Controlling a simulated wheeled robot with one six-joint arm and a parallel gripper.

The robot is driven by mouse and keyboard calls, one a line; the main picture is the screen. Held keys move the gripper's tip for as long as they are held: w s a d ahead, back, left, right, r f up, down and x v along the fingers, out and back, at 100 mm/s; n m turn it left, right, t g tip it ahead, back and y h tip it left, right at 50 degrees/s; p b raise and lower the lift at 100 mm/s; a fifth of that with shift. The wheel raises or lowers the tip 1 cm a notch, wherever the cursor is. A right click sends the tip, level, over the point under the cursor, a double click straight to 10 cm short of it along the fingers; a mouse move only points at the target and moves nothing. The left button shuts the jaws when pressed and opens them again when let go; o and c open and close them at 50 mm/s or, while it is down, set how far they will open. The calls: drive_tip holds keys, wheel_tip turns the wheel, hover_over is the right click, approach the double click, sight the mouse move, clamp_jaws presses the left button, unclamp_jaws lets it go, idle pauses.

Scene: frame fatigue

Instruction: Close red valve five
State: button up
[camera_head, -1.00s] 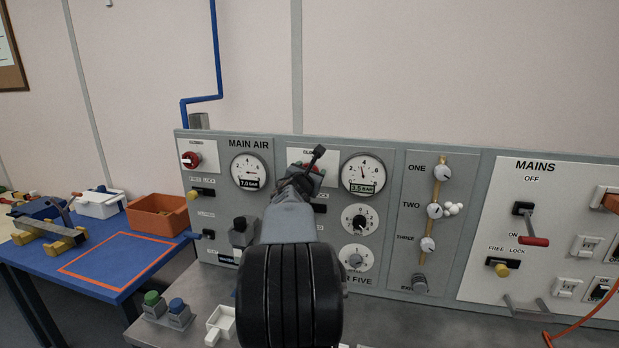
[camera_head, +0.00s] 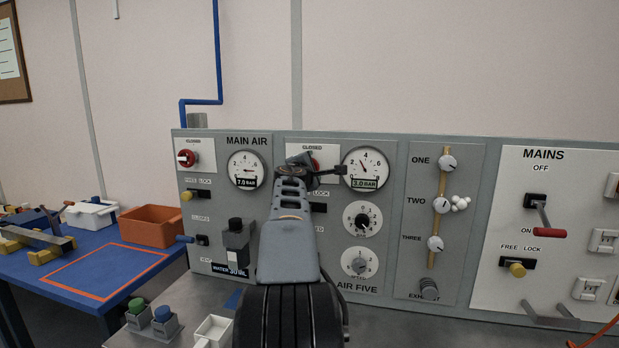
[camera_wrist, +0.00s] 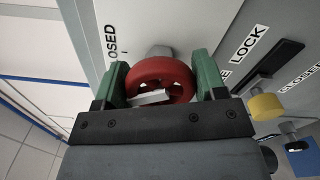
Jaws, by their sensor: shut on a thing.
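The red valve five wheel (camera_wrist: 176,70) has a white pointer (camera_wrist: 150,97) and sits between the green fingers of my gripper (camera_wrist: 163,78) in the wrist view. The fingers are shut on it from both sides. In the head view only a little red of this wheel (camera_head: 318,160) shows behind my gripper (camera_head: 304,168), on the AIR FIVE panel. A CLOSED label stands above it. The gauge (camera_head: 365,170) beside it seems to read 3.0 bar. My wrist hides most of the wheel.
A second red valve (camera_head: 186,159) is on the MAIN AIR panel to the left. A yellow lock knob (camera_wrist: 265,107) is close beside my gripper in the wrist view. The MAINS panel (camera_head: 560,200) is at the right. A blue table (camera_head: 75,285) with an orange bin (camera_head: 152,226) is at the left.

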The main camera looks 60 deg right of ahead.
drive_tip(key=m+b, duration=0.3)
drive_tip(key=m, duration=0.3)
drive_tip(key=shift+f+b, duration=0.15)
drive_tip(key=shift+b, duration=0.25)
drive_tip(key=shift+m, duration=0.3)
drive_tip(key=o, duration=0.9)
drive_tip(key=shift+b+v, duration=1.95)
drive_tip(key=shift+v, duration=5)
